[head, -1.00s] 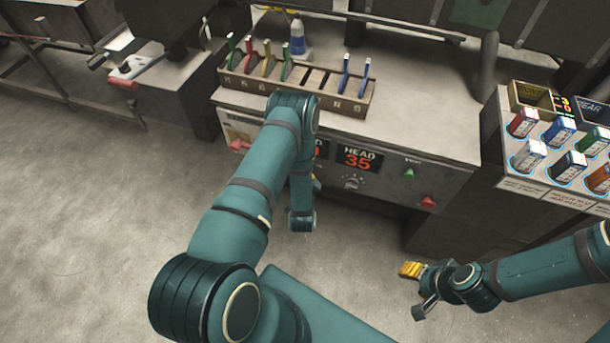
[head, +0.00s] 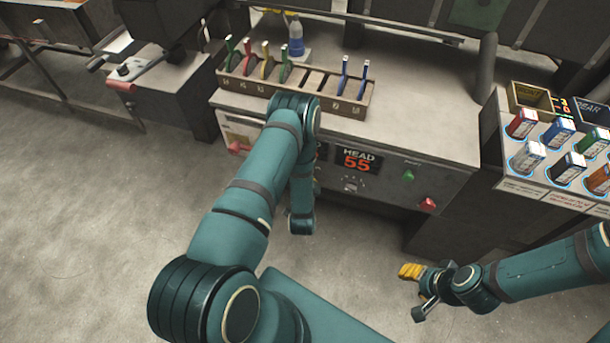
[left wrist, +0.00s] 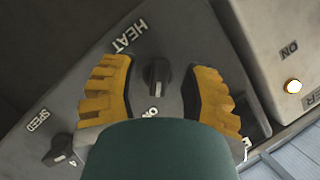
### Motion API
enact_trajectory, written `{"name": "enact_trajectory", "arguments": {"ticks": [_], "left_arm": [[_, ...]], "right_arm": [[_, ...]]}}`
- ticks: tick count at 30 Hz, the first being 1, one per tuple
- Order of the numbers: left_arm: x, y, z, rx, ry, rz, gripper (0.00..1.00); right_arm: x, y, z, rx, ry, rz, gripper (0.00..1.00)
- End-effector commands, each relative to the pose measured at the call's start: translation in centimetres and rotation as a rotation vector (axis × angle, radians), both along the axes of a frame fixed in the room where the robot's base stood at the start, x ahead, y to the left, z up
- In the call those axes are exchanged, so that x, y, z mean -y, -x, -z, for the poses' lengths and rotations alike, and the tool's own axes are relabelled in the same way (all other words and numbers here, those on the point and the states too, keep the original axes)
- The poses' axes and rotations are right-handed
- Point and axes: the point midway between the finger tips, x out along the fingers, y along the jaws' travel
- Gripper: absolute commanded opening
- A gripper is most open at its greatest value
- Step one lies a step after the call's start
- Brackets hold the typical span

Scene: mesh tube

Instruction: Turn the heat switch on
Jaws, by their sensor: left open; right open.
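The heat switch (left wrist: 157,76) is a dark rotary knob on a grey panel in the left wrist view, with the word HEAT at its upper left and ON just below it. My left gripper (left wrist: 161,68) is open, with one yellow finger on each side of the knob and a visible gap to both. In the head view the left gripper and the heat switch are hidden behind my left arm. My right gripper (head: 412,272) is open and empty, low over the floor at the lower right of the head view.
A speed knob (left wrist: 57,150) is at the lower left in the wrist view; a box with a lit button (left wrist: 293,86) is at right. The head view shows a HEAD display (head: 357,161), a green knob (head: 408,175), a red knob (head: 428,203) and a lever rack (head: 300,90).

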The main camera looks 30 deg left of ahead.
Motion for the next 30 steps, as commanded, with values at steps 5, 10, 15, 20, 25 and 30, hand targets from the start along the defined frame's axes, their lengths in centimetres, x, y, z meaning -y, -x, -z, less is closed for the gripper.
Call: {"name": "enact_trajectory", "arguments": {"ticks": [5, 10, 15, 20, 25, 30], "left_arm": [[1.4, 2.3, -0.6, -0.004, 0.002, 0.004, 0.46], [3.2, 5.2, -1.6, -0.003, 0.002, 0.005, 0.46], [4.6, 7.7, -2.4, -0.001, 0.001, 0.004, 0.46], [5.4, 9.0, -2.9, 0.002, 0.0, 0.004, 0.46], [5.6, 9.5, -3.1, 0.003, -0.001, 0.003, 0.46], [5.6, 9.5, -3.1, 0.003, -0.001, 0.002, 0.46]], "right_arm": [[0.0, 0.0, 0.0, 0.0, 0.0, 0.0, 0.47], [0.0, 0.0, 0.0, 0.0, 0.0, 0.0, 0.47], [0.0, 0.0, 0.0, 0.0, 0.0, 0.0, 0.47], [0.0, 0.0, 0.0, 0.0, 0.0, 0.0, 0.47], [0.0, 0.0, 0.0, 0.0, 0.0, 0.0, 0.47], [0.0, 0.0, 0.0, 0.0, 0.0, 0.0, 0.47]]}}
